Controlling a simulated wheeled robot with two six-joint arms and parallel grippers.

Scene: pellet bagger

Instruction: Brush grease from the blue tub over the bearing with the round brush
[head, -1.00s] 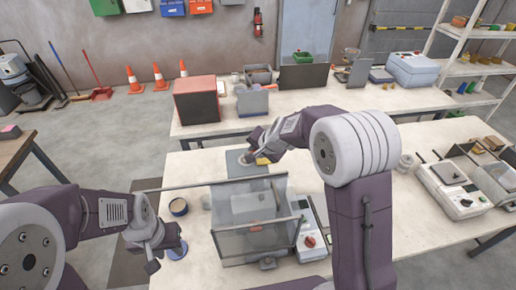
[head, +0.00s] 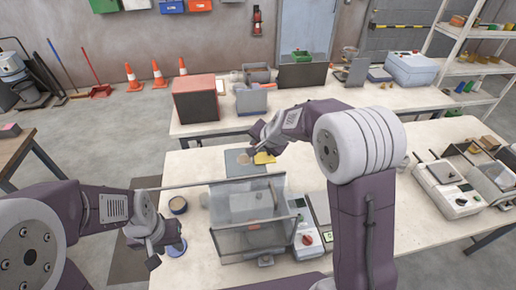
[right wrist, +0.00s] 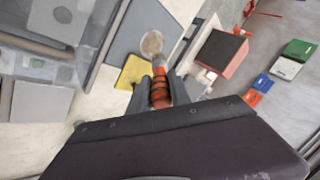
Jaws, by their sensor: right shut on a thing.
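The blue tub (head: 178,204) stands open on the near table, left of the clear-walled machine, with tan stuff inside. The bearing, a pale round disc (right wrist: 152,43), lies on a grey mat (right wrist: 127,30); it also shows in the head view (head: 244,157). My right gripper (right wrist: 160,98) is shut on the round brush (right wrist: 160,90), which has an orange, dark-banded handle. The brush's head end points at the bearing; I cannot tell whether it touches. My left gripper (head: 166,252) looks open and empty near the table's front left, by a blue round lid (head: 177,250).
A yellow cloth or pad (right wrist: 133,72) lies beside the mat. The clear-walled machine (head: 240,215) stands between my arms, with a control box (head: 306,238) to its right.

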